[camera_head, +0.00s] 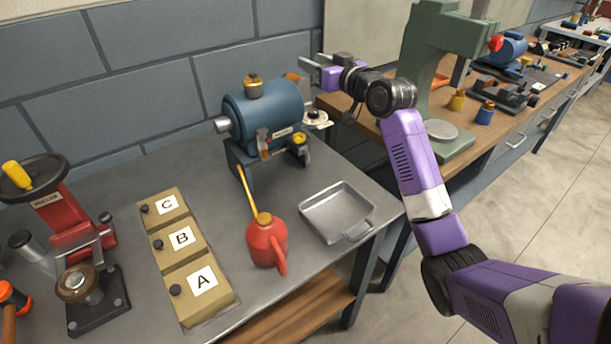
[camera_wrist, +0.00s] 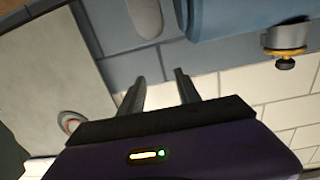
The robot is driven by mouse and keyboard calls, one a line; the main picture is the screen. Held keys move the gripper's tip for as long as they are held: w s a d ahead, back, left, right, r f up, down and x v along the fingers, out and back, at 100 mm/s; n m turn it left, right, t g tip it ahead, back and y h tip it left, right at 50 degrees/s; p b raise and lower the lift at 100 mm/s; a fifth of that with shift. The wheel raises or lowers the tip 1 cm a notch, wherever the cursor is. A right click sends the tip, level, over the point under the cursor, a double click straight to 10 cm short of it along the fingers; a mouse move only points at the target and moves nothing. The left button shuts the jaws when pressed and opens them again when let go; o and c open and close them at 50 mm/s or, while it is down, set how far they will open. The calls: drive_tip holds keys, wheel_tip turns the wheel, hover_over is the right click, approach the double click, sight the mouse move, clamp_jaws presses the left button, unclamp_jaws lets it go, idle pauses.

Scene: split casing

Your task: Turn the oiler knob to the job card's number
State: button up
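A blue cylindrical casing (camera_head: 268,112) stands on a dark cradle at the back of the metal bench. A brass cap with a dark top (camera_head: 253,86) sits on it; a similar gold-ringed dark knob (camera_wrist: 285,58) shows at the wrist view's right. A pale disc with a dark centre (camera_head: 316,119) is at the casing's right end. I cannot tell for certain which is the oiler knob.
A red oil can (camera_head: 265,243), an empty metal tray (camera_head: 338,212) and boxes lettered A (camera_head: 203,282), B (camera_head: 181,239) and C (camera_head: 166,205) stand in front. A green press (camera_head: 433,60) stands right of my gripper. A brick wall is behind.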

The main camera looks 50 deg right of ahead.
drive_tip(key=s+a+f+m+h, duration=0.1)
drive_tip(key=a, duration=0.2)
drive_tip(key=s+a+f+m+t+p, duration=0.1)
drive_tip(key=s+a+f, duration=0.1)
drive_tip(key=a, duration=0.2)
drive_tip(key=s+a+f+m+h, duration=0.1)
drive_tip(key=a+f, duration=0.1)
drive_tip(key=a, duration=0.2)
drive_tip(key=shift+s+a+t+h+p, duration=0.2)
drive_tip(key=shift+s+t+h+p, duration=0.1)
drive_tip(key=shift+s+p, duration=0.1)
drive_tip(key=s+a+f+m+p, duration=0.1)
drive_tip(key=s+a+f, duration=0.4)
drive_tip(key=s+a, duration=0.8)
drive_tip(key=shift+s+a+f+h+p, duration=0.15)
drive_tip(key=shift+a+h+p, duration=0.15)
drive_tip(key=shift+p, duration=0.4)
drive_tip(key=shift+d, duration=0.15)
